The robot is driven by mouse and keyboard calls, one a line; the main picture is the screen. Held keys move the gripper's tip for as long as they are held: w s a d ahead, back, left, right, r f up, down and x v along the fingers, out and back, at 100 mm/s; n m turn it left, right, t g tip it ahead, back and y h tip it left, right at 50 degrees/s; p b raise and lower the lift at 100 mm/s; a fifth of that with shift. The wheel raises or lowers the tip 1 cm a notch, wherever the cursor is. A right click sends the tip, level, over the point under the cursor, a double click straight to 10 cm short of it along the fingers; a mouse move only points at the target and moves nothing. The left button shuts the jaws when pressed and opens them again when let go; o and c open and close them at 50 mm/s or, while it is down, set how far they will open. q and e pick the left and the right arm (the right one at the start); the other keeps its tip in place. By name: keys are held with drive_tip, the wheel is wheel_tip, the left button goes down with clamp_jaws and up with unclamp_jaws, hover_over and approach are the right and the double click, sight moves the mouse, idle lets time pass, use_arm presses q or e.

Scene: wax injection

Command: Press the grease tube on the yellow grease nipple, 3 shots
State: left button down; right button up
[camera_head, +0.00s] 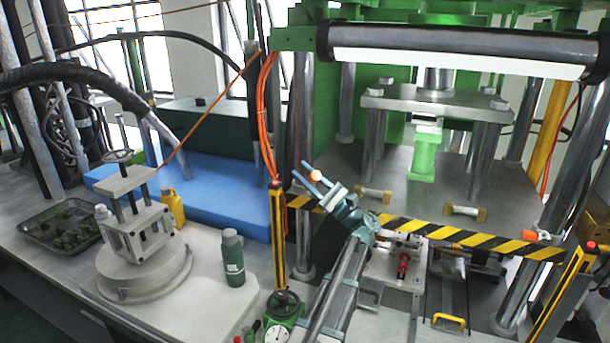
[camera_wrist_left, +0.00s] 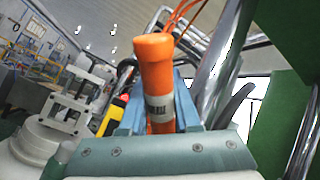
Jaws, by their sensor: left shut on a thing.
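My left gripper (camera_head: 301,168) reaches up from the bottom middle of the head view, in front of the press and above the striped barrier. It is shut on the orange grease tube (camera_wrist_left: 155,75). In the left wrist view the tube stands between the two blue-grey fingers, with a pale printed label low on its body. I cannot make out the yellow grease nipple for certain in either view. My right gripper is not in view.
A black-and-yellow barrier (camera_head: 430,234) crosses the press front, between yellow posts. Two small pale-and-brass pieces (camera_head: 465,212) lie on the press bed. A green bottle (camera_head: 233,259), a yellow bottle (camera_head: 172,208) and a round-based fixture (camera_head: 143,265) stand on the left bench.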

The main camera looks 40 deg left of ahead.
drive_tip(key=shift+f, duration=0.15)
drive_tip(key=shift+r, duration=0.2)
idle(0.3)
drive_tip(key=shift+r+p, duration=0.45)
drive_tip(key=shift+p, duration=0.1)
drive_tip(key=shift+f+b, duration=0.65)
idle(1.6)
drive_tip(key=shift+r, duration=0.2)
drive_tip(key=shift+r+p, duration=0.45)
drive_tip(key=shift+p, duration=0.2)
idle(0.4)
